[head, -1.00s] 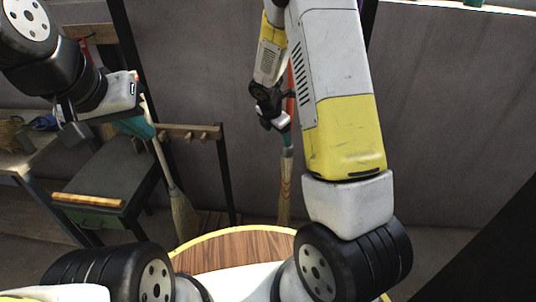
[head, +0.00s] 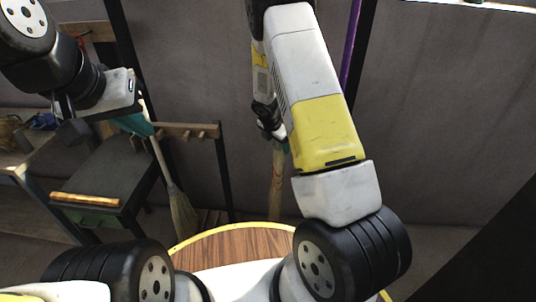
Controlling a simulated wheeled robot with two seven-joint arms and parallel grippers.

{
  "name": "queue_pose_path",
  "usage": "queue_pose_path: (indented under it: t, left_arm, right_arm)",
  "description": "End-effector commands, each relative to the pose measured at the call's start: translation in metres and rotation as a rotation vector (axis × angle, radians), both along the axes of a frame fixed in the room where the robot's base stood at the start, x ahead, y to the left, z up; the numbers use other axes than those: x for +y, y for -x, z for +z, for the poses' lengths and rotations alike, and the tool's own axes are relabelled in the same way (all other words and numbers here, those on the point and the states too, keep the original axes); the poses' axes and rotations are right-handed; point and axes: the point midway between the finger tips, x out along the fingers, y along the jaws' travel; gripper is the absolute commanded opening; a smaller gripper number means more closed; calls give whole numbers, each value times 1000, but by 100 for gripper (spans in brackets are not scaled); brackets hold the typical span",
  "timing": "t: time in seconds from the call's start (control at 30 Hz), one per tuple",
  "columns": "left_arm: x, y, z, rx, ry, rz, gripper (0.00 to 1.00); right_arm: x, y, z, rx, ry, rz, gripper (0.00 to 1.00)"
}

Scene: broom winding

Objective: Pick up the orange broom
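The broom (head: 276,184) hangs or stands upright near the grey wall, in the middle of the head view. Its straw bristles and a bit of teal collar show; its orange handle is now hidden behind my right arm. My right gripper (head: 268,126) is at the collar, just above the bristles. It is partly covered by my arm, so I cannot tell whether its fingers are closed on the broom. My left gripper (head: 74,131) is at the left, above a dark bench, away from this broom. Only one dark finger shows clearly.
Another broom (head: 172,183) with a pale handle and teal part leans by a wooden peg rack (head: 186,131). A dark bench (head: 118,172) stands at the left. A purple pole (head: 350,45) rises behind my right arm.

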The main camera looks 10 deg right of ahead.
Motion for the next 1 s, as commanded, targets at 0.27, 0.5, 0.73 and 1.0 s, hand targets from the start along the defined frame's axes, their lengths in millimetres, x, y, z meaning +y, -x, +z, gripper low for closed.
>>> queue_pose_path:
  t: [0.27, 0.5, 0.73, 1.0]
  left_arm:
    - [0, 0, 0, 0, 0, 0, 0]
    - [0, 0, 0, 0, 0, 0, 0]
    - [0, 0, 0, 0, 0, 0, 0]
    - [0, 0, 0, 0, 0, 0, 0]
  right_arm:
    - [0, 0, 0, -1, -1, 0, 24]
    - [0, -1, 2, -3, -1, 0, 0]
    - [0, -1, 2, -3, -1, 0, 0]
    - [0, -1, 12, -3, -1, -1, 0]
